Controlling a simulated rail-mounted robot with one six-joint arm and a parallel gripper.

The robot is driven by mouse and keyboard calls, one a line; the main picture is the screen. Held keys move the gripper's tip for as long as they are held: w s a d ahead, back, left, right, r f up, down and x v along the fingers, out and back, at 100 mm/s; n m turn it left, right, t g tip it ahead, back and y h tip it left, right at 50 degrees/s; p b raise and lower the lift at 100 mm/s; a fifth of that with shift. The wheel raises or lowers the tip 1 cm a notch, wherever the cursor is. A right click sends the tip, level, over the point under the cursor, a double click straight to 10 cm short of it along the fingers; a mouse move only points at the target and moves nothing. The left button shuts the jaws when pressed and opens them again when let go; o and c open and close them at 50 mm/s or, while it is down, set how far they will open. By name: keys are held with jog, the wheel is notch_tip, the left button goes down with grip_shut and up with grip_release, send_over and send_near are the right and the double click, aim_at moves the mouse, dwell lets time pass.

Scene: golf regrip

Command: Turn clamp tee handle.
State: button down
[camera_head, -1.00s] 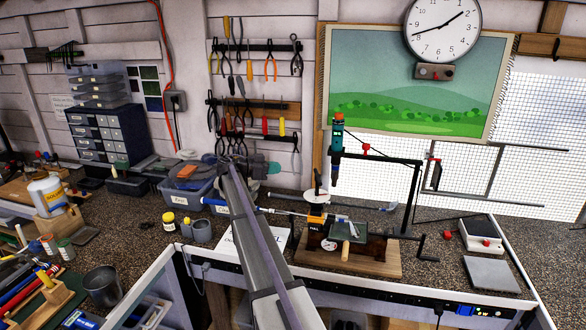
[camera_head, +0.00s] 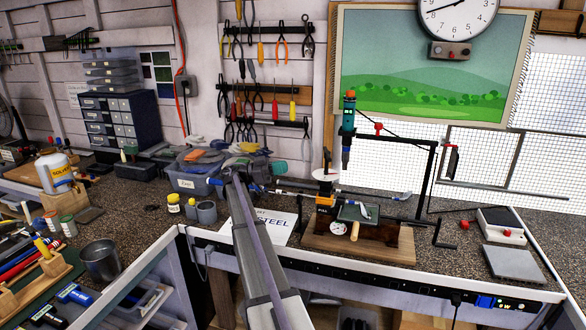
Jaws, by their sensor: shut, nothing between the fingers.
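A bench clamp on a wooden base (camera_head: 395,249) holds a golf club (camera_head: 405,196) lying across the bench, its shaft passing under an orange block (camera_head: 325,200). What looks like the clamp's tan tee handle (camera_head: 354,232) sticks out at the front, beside a round white dial (camera_head: 338,228). My arm reaches from the bottom centre toward the bins. My gripper (camera_head: 240,164) is small and dark at its far end, left of the clamp and well apart from the handle. It looks shut and empty; its fingers are hard to make out.
A scale (camera_head: 500,226) and grey plate (camera_head: 515,263) lie farther right.

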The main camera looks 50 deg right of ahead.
aim_at(327, 164)
jog(key=p+x, duration=0.2)
jog(key=x, duration=1.1)
jog(key=shift+r, duration=0.15)
jog(key=shift+a, duration=0.15)
